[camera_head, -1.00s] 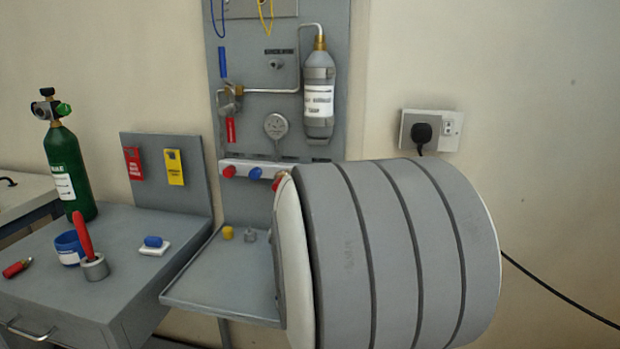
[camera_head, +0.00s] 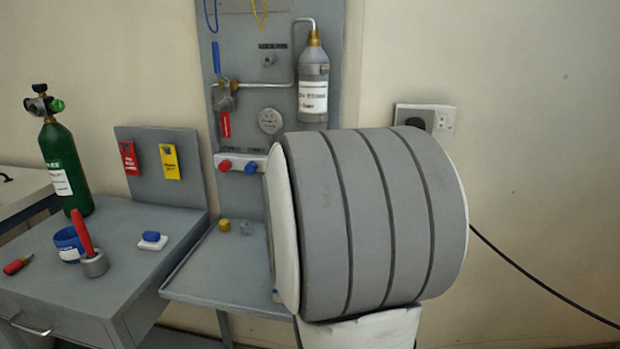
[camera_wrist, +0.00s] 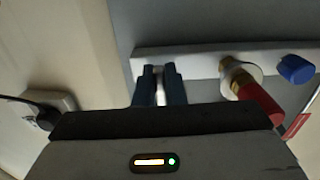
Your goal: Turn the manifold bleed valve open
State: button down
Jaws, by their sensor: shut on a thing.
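The manifold bar (camera_head: 235,161) is a pale strip on the grey wall panel, with a red knob (camera_head: 225,166) and a blue knob (camera_head: 251,168) showing. It crosses the top of the wrist view (camera_wrist: 205,62). There my gripper (camera_wrist: 160,84) has its two dark fingers close together at the bar, shut on a small pale metallic part (camera_wrist: 160,88), likely the bleed valve. The fingers hide most of it, so its turn angle cannot be told. My arm hides the gripper and the bar's right end in the head view.
Beside the fingers, a red knob on a brass fitting (camera_wrist: 258,98) sticks out, with a blue knob (camera_wrist: 295,69) beyond. A grey bottle (camera_head: 313,85) and a gauge (camera_head: 270,121) sit above the bar. A shelf (camera_head: 205,275) lies below; a green cylinder (camera_head: 66,165) stands left.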

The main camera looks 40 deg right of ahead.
jog(key=c, duration=1.5)
grip_release()
jog(key=p+v, duration=0.1)
jog(key=v, duration=0.6)
jog(key=shift+s+a, duration=0.2)
jog(key=shift+s, duration=0.1)
